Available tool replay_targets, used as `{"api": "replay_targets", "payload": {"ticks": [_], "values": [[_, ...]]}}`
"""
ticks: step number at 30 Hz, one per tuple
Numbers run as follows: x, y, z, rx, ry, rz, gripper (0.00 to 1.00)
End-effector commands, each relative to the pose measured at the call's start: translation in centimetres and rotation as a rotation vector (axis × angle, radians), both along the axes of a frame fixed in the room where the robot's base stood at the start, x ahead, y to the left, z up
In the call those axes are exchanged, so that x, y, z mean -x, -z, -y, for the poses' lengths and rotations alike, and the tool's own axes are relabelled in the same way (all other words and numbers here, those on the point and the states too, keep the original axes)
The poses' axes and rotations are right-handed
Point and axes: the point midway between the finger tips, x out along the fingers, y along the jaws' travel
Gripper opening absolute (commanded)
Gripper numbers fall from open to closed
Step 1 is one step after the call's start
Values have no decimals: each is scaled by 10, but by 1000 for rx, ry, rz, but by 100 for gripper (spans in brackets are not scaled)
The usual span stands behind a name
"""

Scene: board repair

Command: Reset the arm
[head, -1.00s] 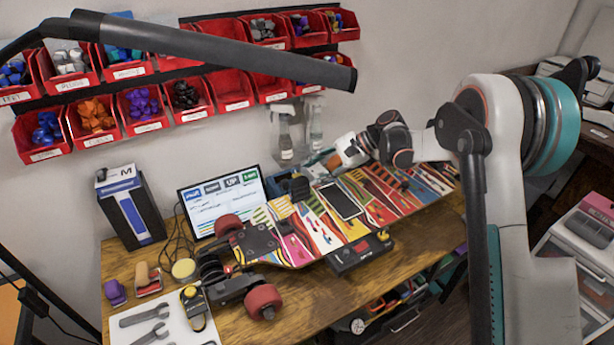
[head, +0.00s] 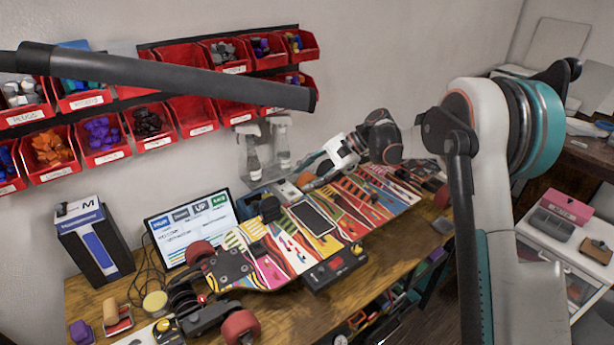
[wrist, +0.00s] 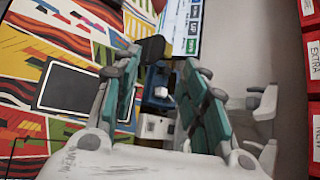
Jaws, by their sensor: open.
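My gripper (wrist: 160,95) is open, with two teal-padded fingers spread apart and nothing between them. In the head view my arm (head: 495,150) reaches from the right over the bench, and its end is near the back edge, above the far part of the board; the fingers are hard to make out there. The colourful skateboard (head: 290,240) lies on the wooden bench (head: 400,268) with a black phone-like device (head: 313,218) on it. Beyond the open fingers, the wrist view shows a blue and white item (wrist: 155,100) that I cannot identify.
Red bins (head: 105,145) hang on the back wall. Spray bottles (head: 280,142) stand behind the board. A monitor (head: 190,228), a black and blue box (head: 92,240) and a black control box (head: 335,270) stand on the bench. A drawer unit (head: 570,240) is at the right.

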Motion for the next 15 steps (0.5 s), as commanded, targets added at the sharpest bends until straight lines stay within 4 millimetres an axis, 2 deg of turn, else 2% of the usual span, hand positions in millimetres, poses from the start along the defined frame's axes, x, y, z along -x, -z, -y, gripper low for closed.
{"api": "replay_targets", "payload": {"ticks": [11,15], "values": [[0,0,0,1,1,0,40],[7,-10,2,20,2,22,40]]}}
